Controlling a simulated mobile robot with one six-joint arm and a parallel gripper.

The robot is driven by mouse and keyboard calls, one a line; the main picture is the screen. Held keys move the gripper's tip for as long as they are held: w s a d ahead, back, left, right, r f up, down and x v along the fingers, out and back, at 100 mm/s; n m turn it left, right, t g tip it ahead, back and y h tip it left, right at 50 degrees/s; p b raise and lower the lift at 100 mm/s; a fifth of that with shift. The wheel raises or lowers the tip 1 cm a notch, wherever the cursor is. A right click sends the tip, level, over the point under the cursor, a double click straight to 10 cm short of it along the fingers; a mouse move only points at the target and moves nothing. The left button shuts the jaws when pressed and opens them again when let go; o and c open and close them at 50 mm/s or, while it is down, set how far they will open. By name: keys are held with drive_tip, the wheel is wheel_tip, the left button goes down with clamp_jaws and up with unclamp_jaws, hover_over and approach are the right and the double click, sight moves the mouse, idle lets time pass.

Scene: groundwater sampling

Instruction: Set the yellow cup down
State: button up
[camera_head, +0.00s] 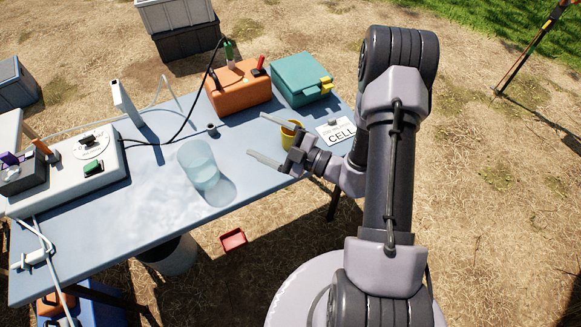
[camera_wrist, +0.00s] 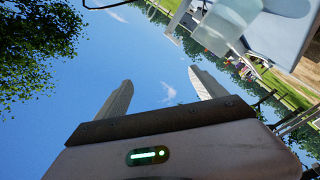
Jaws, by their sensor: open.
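The yellow cup (camera_head: 289,127) is at the right part of the blue table (camera_head: 150,205) in the head view, beside a white card (camera_head: 336,130) marked "CELL". My gripper partly covers it, and its base is hidden. My gripper (camera_head: 256,136) is open, with its two fingers spread and pointing left over the table. In the wrist view my gripper (camera_wrist: 160,95) shows both fingers apart with only sky between them. The cup does not show in the wrist view.
A clear cylinder (camera_head: 198,163) stands left of my fingers. An orange box (camera_head: 238,88) and a teal box (camera_head: 302,80) sit along the far edge. A white instrument (camera_head: 75,172) is at left. A red tray (camera_head: 233,240) lies on the ground.

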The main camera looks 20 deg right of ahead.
drive_tip(key=s+a+r+n+g+y, duration=0.3)
drive_tip(key=s+a+r+n+g, duration=0.9)
drive_tip(key=n, duration=1)
drive_tip(key=s+n+g+h, duration=0.2)
drive_tip(key=s+n+h, duration=0.65)
drive_tip(key=n, duration=0.75)
drive_tip(key=s+d+r+n+t+h, duration=0.2)
drive_tip(key=d+r+n+t+h, duration=0.2)
drive_tip(key=n, duration=0.9)
drive_tip(key=d+r+t, duration=0.1)
drive_tip(key=d, duration=0.2)
drive_tip(key=shift+r+h, duration=0.15)
drive_tip(key=shift+h, duration=0.2)
drive_tip(key=shift+s, duration=0.15)
